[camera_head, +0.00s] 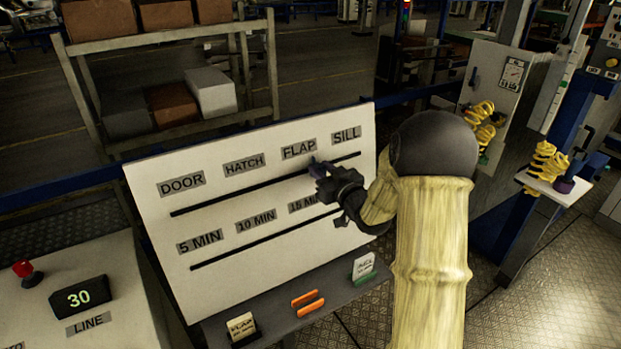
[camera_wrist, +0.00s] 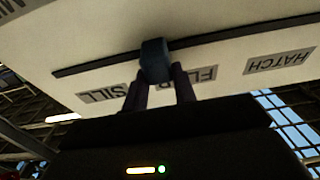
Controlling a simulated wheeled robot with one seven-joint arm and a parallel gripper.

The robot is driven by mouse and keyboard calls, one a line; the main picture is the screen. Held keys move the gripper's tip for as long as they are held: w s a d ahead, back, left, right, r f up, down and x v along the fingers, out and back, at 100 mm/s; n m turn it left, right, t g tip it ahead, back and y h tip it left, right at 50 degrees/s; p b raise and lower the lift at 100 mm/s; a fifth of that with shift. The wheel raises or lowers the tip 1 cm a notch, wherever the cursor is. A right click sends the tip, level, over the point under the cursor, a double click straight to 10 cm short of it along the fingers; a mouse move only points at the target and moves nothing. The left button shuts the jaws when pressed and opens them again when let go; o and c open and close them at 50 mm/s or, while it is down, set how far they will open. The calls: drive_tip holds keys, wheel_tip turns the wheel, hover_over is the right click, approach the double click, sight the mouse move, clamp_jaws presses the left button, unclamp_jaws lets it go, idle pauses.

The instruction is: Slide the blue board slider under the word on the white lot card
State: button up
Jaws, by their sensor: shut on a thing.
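The white board (camera_head: 250,200) leans back and has two dark slots. The upper slot runs below the labels DOOR, HATCH, FLAP (camera_head: 298,149) and SILL (camera_head: 346,135). My gripper (camera_head: 322,170) is shut on the blue slider (camera_wrist: 154,61) in the upper slot. The slider is below the right end of FLAP, towards SILL; the wrist view is upside down and my fingers partly cover both labels there. A pale card (camera_head: 241,326) reading FLAP with a smaller line stands on the ledge. Another white card (camera_head: 363,265) stands in a green holder, its text unreadable.
The lower slot (camera_head: 230,252) runs below 5 MIN, 10 MIN and a partly hidden 15 MIN. Orange pieces (camera_head: 307,302) lie on the ledge between the cards. At left are a red button (camera_head: 24,269) and a display reading 30 (camera_head: 80,297).

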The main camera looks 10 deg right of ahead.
drive_tip(key=shift+w+d+p, duration=0.1)
drive_tip(key=shift+w+d, duration=0.45)
drive_tip(key=shift+d, duration=1.2)
drive_tip(key=shift+w+d+p, duration=0.15)
drive_tip(key=shift+w+d, duration=0.45)
drive_tip(key=shift+d, duration=1.15)
drive_tip(key=shift+w+d+p, duration=0.1)
drive_tip(key=shift+w+d, duration=0.45)
drive_tip(key=shift+d, duration=1.2)
drive_tip(key=o, duration=1.1)
drive_tip(key=b, duration=0.2)
approach(345, 150)
drive_tip(key=shift+v, duration=1.05)
